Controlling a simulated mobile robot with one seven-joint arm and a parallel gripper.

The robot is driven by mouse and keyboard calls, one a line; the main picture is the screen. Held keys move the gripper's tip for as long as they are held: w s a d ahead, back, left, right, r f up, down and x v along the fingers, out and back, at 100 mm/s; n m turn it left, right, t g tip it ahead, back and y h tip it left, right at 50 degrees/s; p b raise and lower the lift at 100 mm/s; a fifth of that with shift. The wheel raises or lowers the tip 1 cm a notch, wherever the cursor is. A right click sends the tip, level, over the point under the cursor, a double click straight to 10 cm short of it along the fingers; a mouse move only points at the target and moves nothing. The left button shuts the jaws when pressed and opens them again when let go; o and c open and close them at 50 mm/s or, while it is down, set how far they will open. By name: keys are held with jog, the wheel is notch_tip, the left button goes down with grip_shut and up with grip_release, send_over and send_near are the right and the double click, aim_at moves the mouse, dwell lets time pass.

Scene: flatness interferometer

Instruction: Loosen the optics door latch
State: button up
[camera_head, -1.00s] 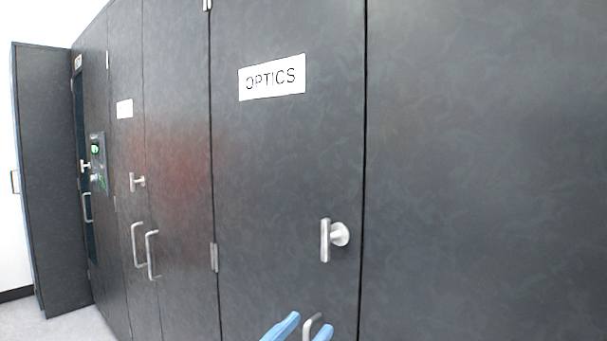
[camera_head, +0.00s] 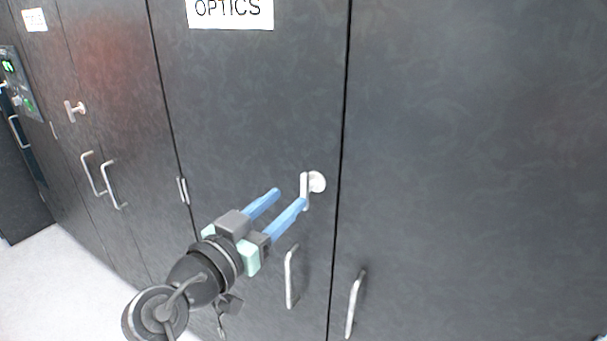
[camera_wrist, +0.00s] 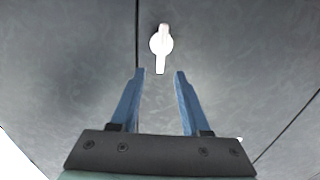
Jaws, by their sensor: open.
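The optics door (camera_head: 245,110) is a dark mottled panel under a white OPTICS sign (camera_head: 230,10). Its latch (camera_head: 316,182) is a pale metal T-handle on a round base, with its bar upright, near the door's right edge. My gripper (camera_head: 291,197) has two blue fingers and is open and empty in front of the door, just left of and slightly below the latch. In the wrist view, the latch (camera_wrist: 161,42) lies beyond the fingertips, roughly in line with the gap between the fingers (camera_wrist: 160,73). I see no clear contact.
A pull handle (camera_head: 290,277) stands out below the latch, and another (camera_head: 354,303) is on the panel to the right. A similar latch (camera_head: 75,110) and paired handles (camera_head: 102,180) are on doors to the left. Pale floor (camera_head: 60,285) is clear at lower left.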

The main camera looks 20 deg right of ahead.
aim_at(302, 185)
jog(key=p+x, duration=0.1)
jog(key=x, duration=0.6)
jog(key=shift+w+d, duration=0.15)
jog(key=shift+d, duration=0.05)
grip_shut()
